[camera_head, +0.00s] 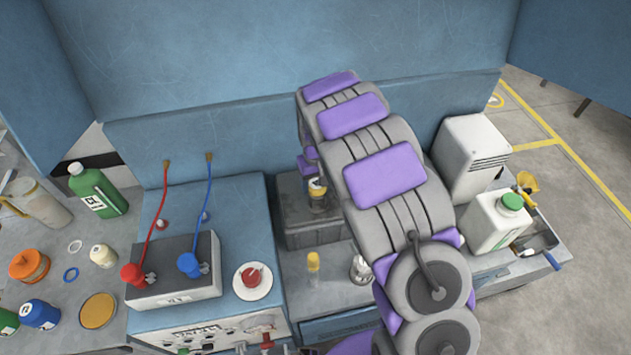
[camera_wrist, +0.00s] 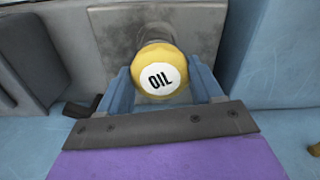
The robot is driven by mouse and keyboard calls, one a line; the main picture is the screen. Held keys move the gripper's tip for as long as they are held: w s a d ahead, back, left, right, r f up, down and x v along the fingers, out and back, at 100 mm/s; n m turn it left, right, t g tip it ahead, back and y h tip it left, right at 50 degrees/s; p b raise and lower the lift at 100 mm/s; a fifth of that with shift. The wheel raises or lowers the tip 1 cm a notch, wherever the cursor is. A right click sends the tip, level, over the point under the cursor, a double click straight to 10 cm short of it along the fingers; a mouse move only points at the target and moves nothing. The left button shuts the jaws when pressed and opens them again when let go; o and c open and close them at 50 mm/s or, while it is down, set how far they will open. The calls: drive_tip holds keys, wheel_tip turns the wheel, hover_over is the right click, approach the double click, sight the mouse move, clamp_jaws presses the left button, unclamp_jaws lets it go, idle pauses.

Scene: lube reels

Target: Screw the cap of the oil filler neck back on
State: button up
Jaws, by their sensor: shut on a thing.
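The yellow oil cap (camera_wrist: 160,57) has a white round label reading OIL and sits between the two fingers of my gripper (camera_wrist: 164,84) in the wrist view. My gripper is shut on it. In the head view the cap (camera_head: 317,187) shows as a small yellow and white piece beside my arm, over the dark grey block (camera_head: 312,229) at the back of the bench. A pale neck-like part shows just under the cap. I cannot tell whether the cap is seated on the threads. My arm hides most of the area to the right.
A yellow-topped bottle (camera_head: 313,268) stands in front of the block. A white jug (camera_head: 497,222) with a green lid stands right. Bottles and jars crowd the left table.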

drive_tip(key=shift+a, duration=0.4)
drive_tip(key=shift+d, duration=0.1)
drive_tip(key=shift+d, duration=0.9)
drive_tip(key=shift+a, duration=0.4)
drive_tip(key=shift+d, duration=0.1)
drive_tip(key=shift+d, duration=0.25)
drive_tip(key=shift+a+f, duration=0.15)
drive_tip(key=shift+f, duration=0.2)
drive_tip(key=shift+f, duration=0.3)
